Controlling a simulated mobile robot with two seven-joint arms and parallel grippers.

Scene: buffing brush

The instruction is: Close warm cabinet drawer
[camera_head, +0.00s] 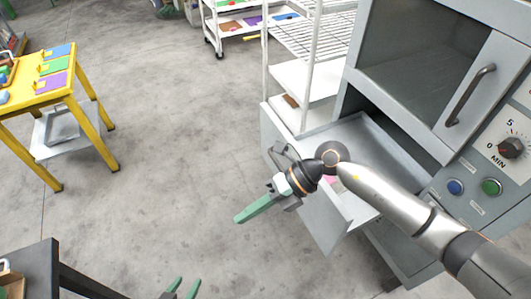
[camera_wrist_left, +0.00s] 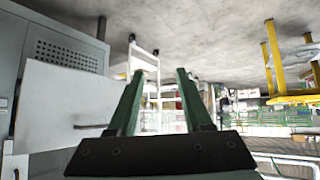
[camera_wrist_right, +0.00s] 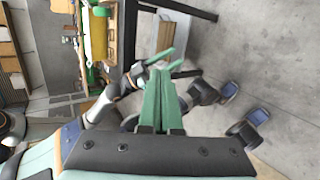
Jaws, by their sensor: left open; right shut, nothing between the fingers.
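The warm cabinet (camera_head: 395,75) stands at the right in the head view. Its grey drawer (camera_head: 385,150) is pulled out below the upper compartment, and its front panel (camera_head: 325,222) faces left and down. My right arm crosses over the drawer and hides part of it. My right gripper (camera_head: 238,218) is shut and empty, just outside the drawer front; whether the arm touches the drawer I cannot tell. My left gripper (camera_head: 183,290) is open and empty at the bottom edge. In the left wrist view, its open fingers (camera_wrist_left: 155,80) are beside a pale panel with a handle (camera_wrist_left: 65,105).
A white wire-shelf cart (camera_head: 300,90) stands beside the cabinet. A yellow table (camera_head: 45,95) is at the left, and a dark table (camera_head: 40,275) is at the lower left. The cabinet door handle (camera_head: 470,95) sticks out. Concrete floor between is clear.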

